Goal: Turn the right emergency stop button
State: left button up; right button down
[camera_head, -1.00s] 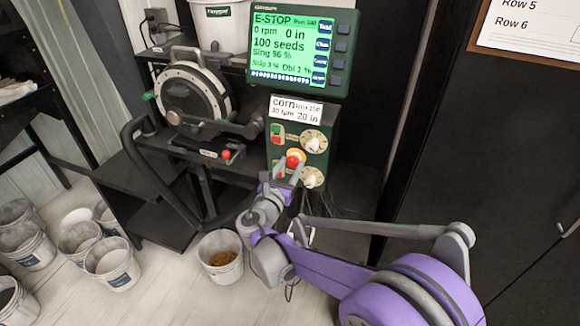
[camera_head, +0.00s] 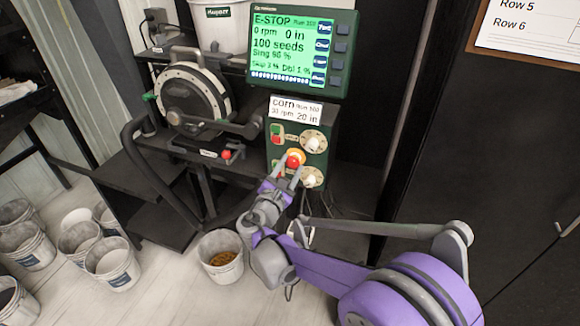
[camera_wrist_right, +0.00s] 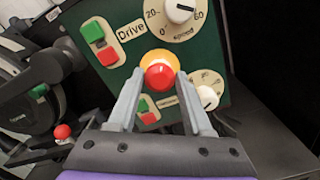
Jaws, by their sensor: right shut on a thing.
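The right emergency stop button (camera_head: 294,161) is a red knob on a yellow base, on the front of the green control box (camera_head: 323,138). It also shows in the right wrist view (camera_wrist_right: 160,76), between my fingertips. My right gripper (camera_head: 291,168) reaches up to it from below, with one finger on each side, and is shut on the red knob; it also shows in the right wrist view (camera_wrist_right: 157,84). The green screen (camera_head: 297,45) above the box reads E-STOP and 0 rpm. My left gripper is not in view.
Beside the button are a white dial (camera_head: 312,177), a speed dial (camera_head: 313,141) and the green and red Drive switches (camera_head: 277,133). Another red knob (camera_head: 226,154) is on the stand to the left. A bucket of seeds (camera_head: 221,257) stands on the floor below.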

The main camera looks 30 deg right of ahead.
jog(key=shift+d+m, duration=0.1)
jog(key=shift+m, duration=0.3)
jog(key=shift+c, duration=1.8)
grip_release()
jog(key=shift+w, duration=0.1)
jog(key=v, duration=1.1)
jog(key=shift+d, duration=0.1)
